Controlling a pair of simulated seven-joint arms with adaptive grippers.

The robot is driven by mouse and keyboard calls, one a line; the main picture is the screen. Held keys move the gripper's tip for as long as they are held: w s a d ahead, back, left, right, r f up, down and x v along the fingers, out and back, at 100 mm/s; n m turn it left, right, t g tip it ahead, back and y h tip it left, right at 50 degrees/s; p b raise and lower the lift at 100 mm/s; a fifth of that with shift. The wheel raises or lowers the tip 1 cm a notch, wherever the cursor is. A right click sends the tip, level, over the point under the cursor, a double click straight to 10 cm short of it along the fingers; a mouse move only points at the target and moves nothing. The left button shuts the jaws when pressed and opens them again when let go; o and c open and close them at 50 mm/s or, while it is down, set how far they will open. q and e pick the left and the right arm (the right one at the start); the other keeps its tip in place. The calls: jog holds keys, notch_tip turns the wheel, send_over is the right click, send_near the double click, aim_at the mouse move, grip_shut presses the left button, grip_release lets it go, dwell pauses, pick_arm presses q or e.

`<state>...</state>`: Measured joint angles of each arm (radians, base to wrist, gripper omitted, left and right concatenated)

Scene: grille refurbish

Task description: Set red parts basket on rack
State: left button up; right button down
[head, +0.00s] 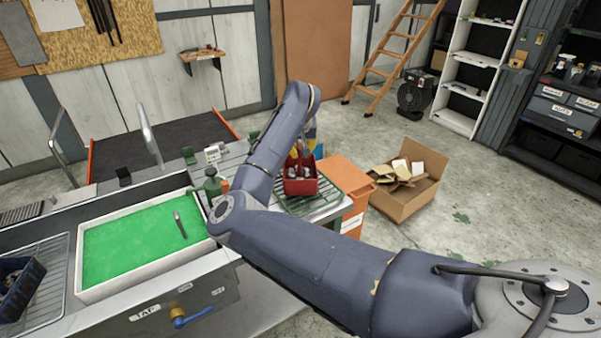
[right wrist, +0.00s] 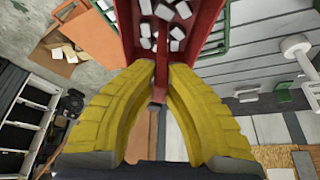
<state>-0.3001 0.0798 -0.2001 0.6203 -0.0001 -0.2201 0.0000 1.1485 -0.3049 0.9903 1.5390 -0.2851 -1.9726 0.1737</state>
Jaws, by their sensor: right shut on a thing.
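The red parts basket (head: 301,186) is right of centre in the head view, over a green wire rack (head: 325,206) on the counter. Its inside holds several small grey-white parts, seen in the right wrist view, where the red basket (right wrist: 193,57) fills the top middle. My right gripper (right wrist: 163,82) has its yellow fingers closed on the basket's red middle divider or handle. In the head view my own arm hides most of this gripper. Whether the basket touches the rack is unclear. Green rack edges (right wrist: 214,51) show beside the basket. My left gripper is not in view.
A dark blue basket (head: 16,290) sits on a metal wire rack (head: 53,285) at far left. An orange bin (head: 347,178) and a cardboard box (head: 407,205) stand beyond the counter's right end.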

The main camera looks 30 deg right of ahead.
jog(key=shift+f, duration=0.1)
dwell(0.7)
grip_release()
dwell(0.9)
dwell(0.3)
jog(key=v, duration=0.7)
dwell(1.1)
dwell(0.5)
